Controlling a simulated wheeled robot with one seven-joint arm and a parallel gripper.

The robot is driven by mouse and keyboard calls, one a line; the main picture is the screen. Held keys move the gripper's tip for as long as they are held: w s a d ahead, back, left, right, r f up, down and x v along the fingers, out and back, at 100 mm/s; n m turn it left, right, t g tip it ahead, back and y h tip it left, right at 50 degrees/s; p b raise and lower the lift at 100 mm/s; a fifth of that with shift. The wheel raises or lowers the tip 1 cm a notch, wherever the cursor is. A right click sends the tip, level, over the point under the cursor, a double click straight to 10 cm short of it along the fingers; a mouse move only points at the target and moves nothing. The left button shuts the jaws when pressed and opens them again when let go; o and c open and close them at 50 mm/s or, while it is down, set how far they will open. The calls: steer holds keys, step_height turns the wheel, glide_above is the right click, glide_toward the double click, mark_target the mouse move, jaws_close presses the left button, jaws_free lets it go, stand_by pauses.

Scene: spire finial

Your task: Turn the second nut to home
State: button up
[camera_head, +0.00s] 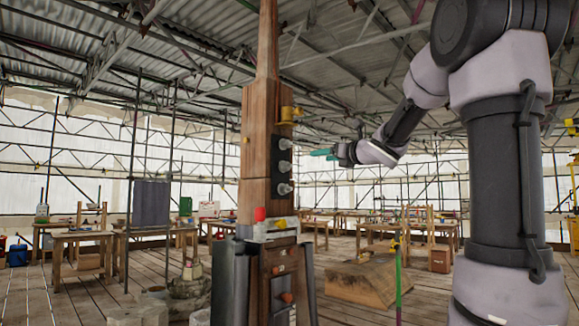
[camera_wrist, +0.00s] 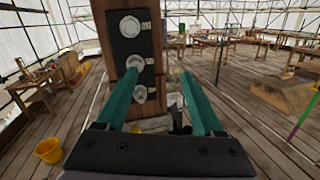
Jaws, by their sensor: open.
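A tall wooden spire post (camera_head: 256,150) carries a dark plate (camera_head: 279,155) with three pale nuts in a vertical row. The middle nut, second either way, shows in the head view (camera_head: 284,167) and the wrist view (camera_wrist: 135,62). The top nut (camera_head: 285,143) and bottom nut (camera_head: 285,188) are above and below it. My gripper (camera_head: 318,153) has teal fingers and is right of the plate, apart from the nuts. In the wrist view my gripper (camera_wrist: 159,73) is open and empty. Its left fingertip overlaps the plate just below the middle nut; its right one is beyond the post's edge.
A red knob (camera_head: 260,214) sits on the post's lower collar. Workbenches (camera_head: 80,240) and scaffolding stand around.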

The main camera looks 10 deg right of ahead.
mark_target(287, 164)
steer(key=w+a+n+g+y, duration=0.1)
steer(key=w+a+n, duration=0.2)
steer(key=w+a+f+n+y, duration=0.1)
steer(key=w+a+n, duration=0.2)
steer(key=w+a+n+g+y, duration=0.1)
steer(key=w+a+n, duration=0.1)
steer(key=w+a, duration=0.1)
steer(key=shift+w+a+f+n+g+y, duration=0.25)
steer(key=shift+w+f+n+g+y, duration=0.05)
steer(key=shift+f+n, duration=0.1)
jaws_close()
